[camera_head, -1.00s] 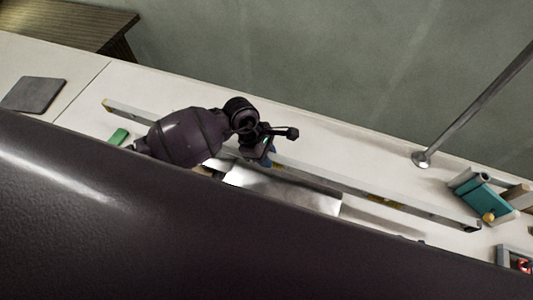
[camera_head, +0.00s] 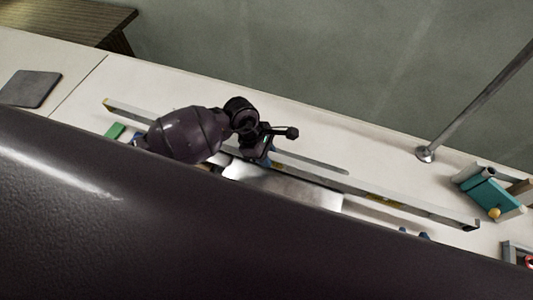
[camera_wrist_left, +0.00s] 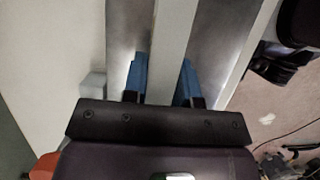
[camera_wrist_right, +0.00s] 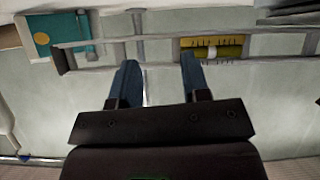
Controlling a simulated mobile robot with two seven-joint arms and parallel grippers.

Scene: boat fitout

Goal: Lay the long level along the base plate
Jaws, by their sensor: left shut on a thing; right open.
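The long level (camera_head: 420,208) is a pale bar with yellow vial parts, running diagonally over the white worktop. My left gripper (camera_head: 266,155) is shut around it near its middle; the left wrist view shows the level (camera_wrist_left: 172,45) between the blue fingers (camera_wrist_left: 163,82). A shiny metal plate (camera_head: 290,188), apparently the base plate, lies beside and under the held part. I cannot tell whether the level touches it. My right gripper (camera_wrist_right: 160,68) is open and empty, its fingertips near the level's yellow vial (camera_wrist_right: 212,47). In the head view only its blue tips (camera_head: 414,233) show.
A teal block (camera_head: 490,195) with a yellow knob stands near the level's right end. A metal pole (camera_head: 426,154) rises behind it. A dark square pad (camera_head: 30,88) and a green block (camera_head: 115,130) lie to the left. My dark body hides the front edge.

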